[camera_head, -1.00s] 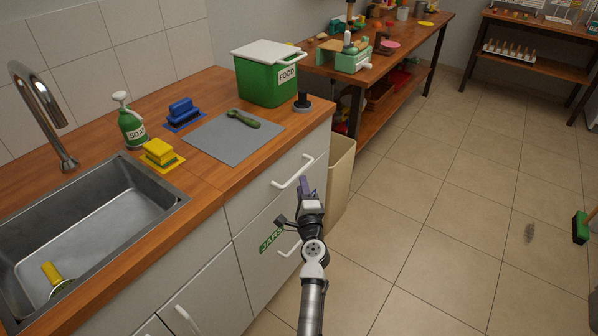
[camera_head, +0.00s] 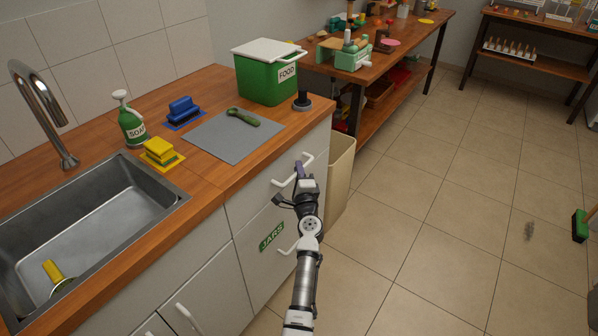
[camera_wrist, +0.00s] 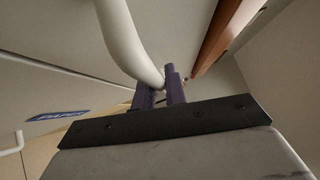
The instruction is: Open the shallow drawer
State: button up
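The shallow drawer (camera_head: 266,185) is the upper drawer of the white cabinet, under the wooden counter at its right end. Its front looks flush with the cabinet. Its white bar handle (camera_head: 283,183) shows in the head view and, large, in the wrist view (camera_wrist: 128,40). My gripper (camera_head: 299,170) is at the right part of this handle. In the wrist view my two dark purple fingers (camera_wrist: 160,90) stand close together with the handle's bar between their tips, and they look shut on it. The exact contact is partly hidden.
Below is a deeper drawer with a green JARS label (camera_head: 271,237) and its own handle (camera_head: 289,246). A tan bin (camera_head: 340,175) stands right of the cabinet. A blue PAPER label (camera_wrist: 57,116) shows in the wrist view.

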grip_shut()
jog(key=s+d+b, duration=0.3)
jog(key=s+d, duration=0.6)
jog(key=d, duration=0.3)
jog(key=s+d+b, duration=0.3)
jog(key=s+d, duration=0.6)
jog(key=d, duration=0.3)
jog(key=shift+s+d, duration=0.2)
jog(key=shift+s, duration=0.05)
jog(key=o, duration=0.6)
grip_release()
jog(key=shift+c, duration=0.2)
